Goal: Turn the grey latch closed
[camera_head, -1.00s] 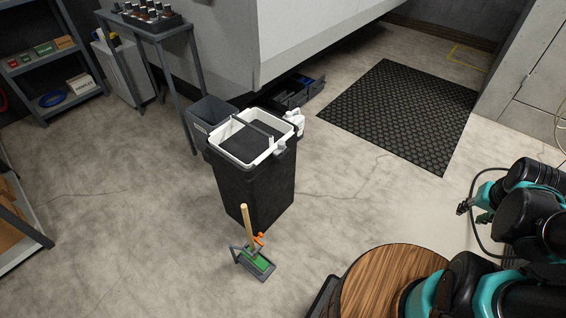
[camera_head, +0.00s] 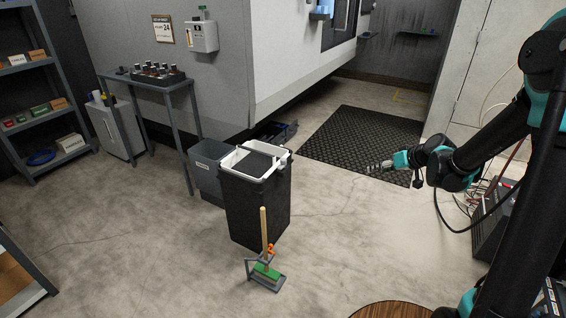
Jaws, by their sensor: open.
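I cannot make out the grey latch in this view; it is hidden or too small to tell. My gripper (camera_head: 376,168) is open and empty. It is held out to the left over the floor, in front of the black ribbed mat, and touches nothing. My arm comes in from the right edge. A tall pale cabinet (camera_head: 468,65) stands behind my arm, and part of its front is covered by the arm.
A black bin (camera_head: 258,208) stands mid-floor with a brush on a small stand (camera_head: 264,272) before it. The large grey booth (camera_head: 285,50) is behind. A table (camera_head: 150,83) and shelves (camera_head: 38,85) are left. The ribbed mat (camera_head: 365,135) and nearby floor are clear.

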